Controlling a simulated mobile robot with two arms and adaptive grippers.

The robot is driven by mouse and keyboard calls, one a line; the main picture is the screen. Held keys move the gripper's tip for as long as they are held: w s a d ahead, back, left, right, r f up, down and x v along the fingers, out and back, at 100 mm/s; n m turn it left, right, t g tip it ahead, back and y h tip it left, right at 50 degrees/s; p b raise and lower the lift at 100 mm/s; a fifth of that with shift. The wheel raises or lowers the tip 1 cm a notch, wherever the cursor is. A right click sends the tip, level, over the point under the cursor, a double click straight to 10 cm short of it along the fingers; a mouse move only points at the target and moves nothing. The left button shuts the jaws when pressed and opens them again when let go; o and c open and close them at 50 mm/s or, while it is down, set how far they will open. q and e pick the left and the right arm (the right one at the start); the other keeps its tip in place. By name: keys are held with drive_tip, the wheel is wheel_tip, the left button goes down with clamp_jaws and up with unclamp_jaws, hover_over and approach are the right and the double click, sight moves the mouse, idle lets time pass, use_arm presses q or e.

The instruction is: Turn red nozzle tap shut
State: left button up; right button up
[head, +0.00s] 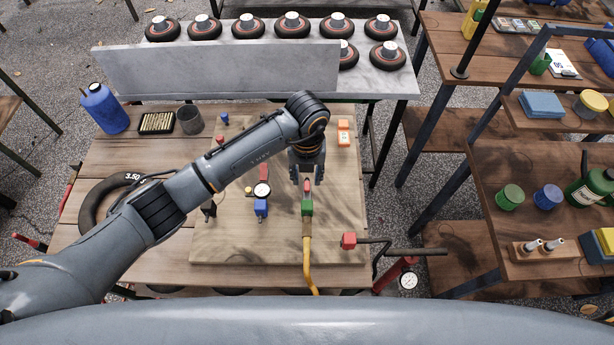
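A small red piece (307,186) stands at the top of a green block (307,208) on the wooden board, with a yellow hose running from the block toward me. I take this red piece as the likely nozzle tap, but its handle angle is too small to tell. My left gripper (306,179) points down just above and behind it, with its two fingers apart on either side. I cannot tell whether they touch it. My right gripper is not in view.
A pressure gauge (262,190) and a blue block (261,208) stand left of the green block. A blue jug (104,108) and a grey cup (190,120) stand at the table's back left. A grey panel (220,68) rises behind. The board's front left is clear.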

sight(307, 187)
use_arm(q)
drive_tip(key=shift+f, duration=1.45)
drive_tip(key=shift+c, duration=0.4)
clamp_jaws()
